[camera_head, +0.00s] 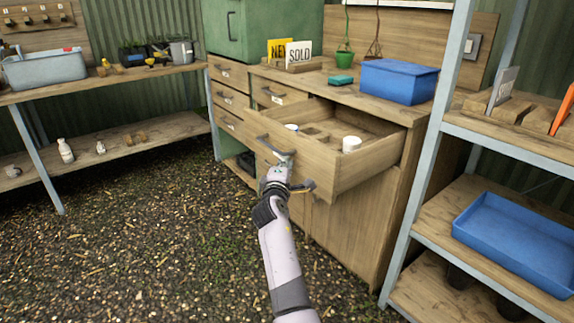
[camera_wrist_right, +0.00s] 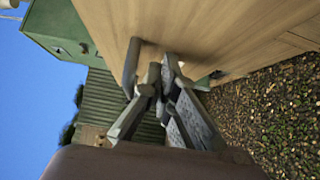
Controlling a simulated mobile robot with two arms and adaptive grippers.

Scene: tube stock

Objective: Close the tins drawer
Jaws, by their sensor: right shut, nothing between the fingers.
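The wooden tins drawer (camera_head: 300,158) is pulled well out of the bench cabinet. A white tin (camera_head: 351,143) stands inside at the right, and another pale tin (camera_head: 291,127) shows partly behind the drawer front. A grey bar handle (camera_head: 275,147) is on the front; a bar that looks like it shows in the right wrist view (camera_wrist_right: 131,66). My right gripper (camera_head: 280,165) is shut and empty at the drawer front, close beside the handle. Its fingers (camera_wrist_right: 163,72) are close to the wood; I cannot tell whether they touch it. My left gripper is out of view.
Closed drawers (camera_head: 230,98) are at the left of the cabinet. A blue box (camera_head: 400,80) stands on the bench top. A shelf rack with a blue tray (camera_head: 520,235) stands close at the right. The gravel floor (camera_head: 150,230) is clear at the left.

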